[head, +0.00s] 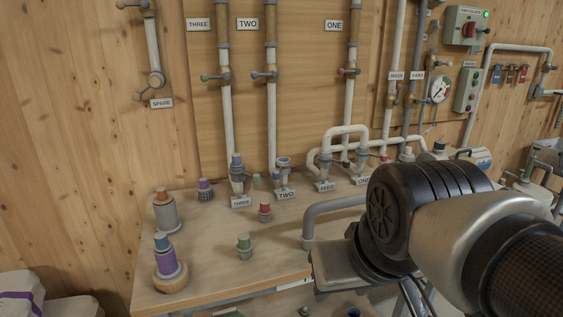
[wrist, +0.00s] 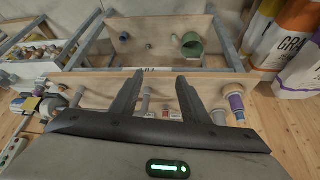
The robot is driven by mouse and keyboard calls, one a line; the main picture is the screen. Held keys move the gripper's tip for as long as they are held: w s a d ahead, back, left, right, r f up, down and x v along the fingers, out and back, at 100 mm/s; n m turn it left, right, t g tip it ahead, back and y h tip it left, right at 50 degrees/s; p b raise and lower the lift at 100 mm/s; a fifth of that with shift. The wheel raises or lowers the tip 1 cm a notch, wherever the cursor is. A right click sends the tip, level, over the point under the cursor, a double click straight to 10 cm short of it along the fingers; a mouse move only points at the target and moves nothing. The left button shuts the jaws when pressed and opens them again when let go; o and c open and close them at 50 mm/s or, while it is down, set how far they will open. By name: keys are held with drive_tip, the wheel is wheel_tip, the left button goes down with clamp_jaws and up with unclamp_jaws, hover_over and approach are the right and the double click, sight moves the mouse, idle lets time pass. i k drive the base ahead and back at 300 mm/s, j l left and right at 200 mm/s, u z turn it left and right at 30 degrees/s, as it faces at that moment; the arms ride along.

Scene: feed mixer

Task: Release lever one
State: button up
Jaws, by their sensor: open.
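The sign ONE (head: 334,25) is on the wall panel in the head view. Below it, a valve lever with a reddish tip, lever one (head: 347,72), sits on the white pipe, its handle sideways. Similar levers with paler tips are on the pipes under TWO (head: 264,75) and THREE (head: 216,77). My gripper (wrist: 160,76) shows in the wrist view with its two dark fingers spread and nothing between them. In the head view my arm is low at the right, well below and apart from lever one. The fingers do not show there.
The wooden bench (head: 215,285) carries several capped fittings and pipe sockets. A bent grey pipe (head: 335,204) rises near my arm. Control boxes and a gauge (head: 439,90) are on the wall at right. The wrist view shows a green bucket (wrist: 192,46) and bags (wrist: 292,45).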

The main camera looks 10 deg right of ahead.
sight(382, 157)
drive_tip(key=i+l, duration=0.15)
drive_tip(key=l, duration=0.2)
drive_tip(key=i+l, duration=0.1)
drive_tip(key=l, duration=0.25)
drive_tip(key=i+l, duration=0.15)
drive_tip(key=l, duration=0.25)
drive_tip(key=i+l, duration=0.1)
drive_tip(key=l, duration=0.25)
drive_tip(key=i+l, duration=0.15)
drive_tip(key=l, duration=0.2)
drive_tip(key=i+l, duration=0.15)
drive_tip(key=l, duration=0.2)
